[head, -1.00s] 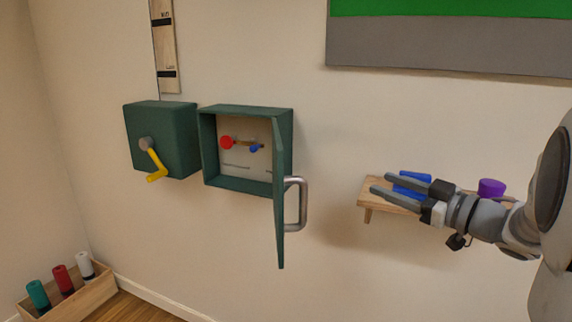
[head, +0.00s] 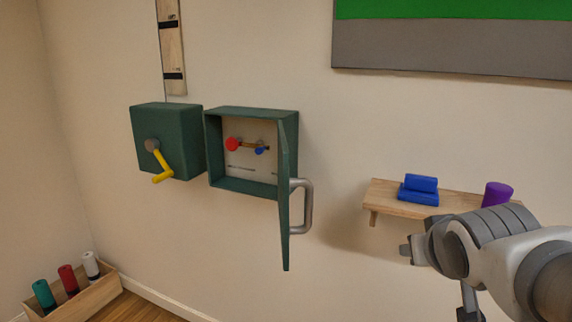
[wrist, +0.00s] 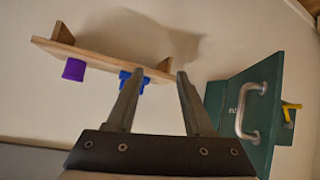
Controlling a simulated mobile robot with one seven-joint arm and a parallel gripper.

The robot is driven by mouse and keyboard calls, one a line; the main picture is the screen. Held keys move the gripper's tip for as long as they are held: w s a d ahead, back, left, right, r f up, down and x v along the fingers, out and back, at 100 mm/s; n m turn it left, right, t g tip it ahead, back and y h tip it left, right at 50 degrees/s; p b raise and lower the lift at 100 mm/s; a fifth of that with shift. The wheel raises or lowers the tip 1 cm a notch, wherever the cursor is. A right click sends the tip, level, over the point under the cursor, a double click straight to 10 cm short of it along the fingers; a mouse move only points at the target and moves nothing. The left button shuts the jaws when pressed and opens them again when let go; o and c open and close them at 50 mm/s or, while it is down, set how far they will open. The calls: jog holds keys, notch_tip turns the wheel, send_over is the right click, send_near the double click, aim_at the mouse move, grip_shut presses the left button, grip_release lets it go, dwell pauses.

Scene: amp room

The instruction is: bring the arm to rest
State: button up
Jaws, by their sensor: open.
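My gripper (wrist: 160,84) is open in the wrist view, its two fingers apart with nothing between them but the wall and part of the shelf behind. In the head view my arm comes in from the right, below the shelf, and the fingers are mostly hidden behind my own wrist. The blue object (head: 418,190) rests on the wooden shelf (head: 385,203), apart from my arm. In the wrist view the blue object (wrist: 139,79) shows beyond the left finger.
A green cabinet (head: 212,155) has its door (head: 284,200) swung open, handle (head: 305,207) sticking out left of my arm. A green box with a yellow crank (head: 160,165) is left of it. A purple cylinder (head: 497,195) is on the shelf. A bin (head: 100,288) holds coloured cylinders.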

jog(key=s+a+f+n+g+y, duration=0.1)
jog(key=s+a+f+g, duration=0.1)
jog(key=s+a+f, duration=0.3)
jog(key=s+a+g+y, duration=0.2)
jog(key=s+a+g, duration=0.1)
jog(key=s, duration=0.5)
notch_tip(320, 180, up, 11)
jog(key=p, duration=1.2)
jog(key=shift+w+r+p, duration=0.2)
jog(key=shift+w+p, duration=0.1)
jog(key=shift+w, duration=0.05)
jog(key=shift+w+d, duration=0.15)
